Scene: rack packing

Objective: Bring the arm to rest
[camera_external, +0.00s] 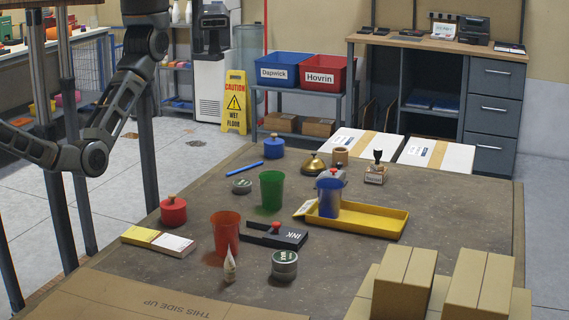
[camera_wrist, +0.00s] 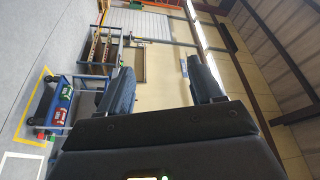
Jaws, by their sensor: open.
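My arm shows at the left of the external view, bent upward, with its upper end cut off by the top edge. My gripper (camera_wrist: 163,84) is out of the external view. In the wrist view its two dark fingers stand wide apart with nothing between them. The fingers touch nothing, and the wrist view looks across the room at a wall and ceiling, tilted on its side. The worktable (camera_external: 420,205) lies below and to the right of the arm, clear of it.
Brown boxes (camera_external: 404,275) stand front right. Dark posts (camera_external: 147,150) rise near my arm.

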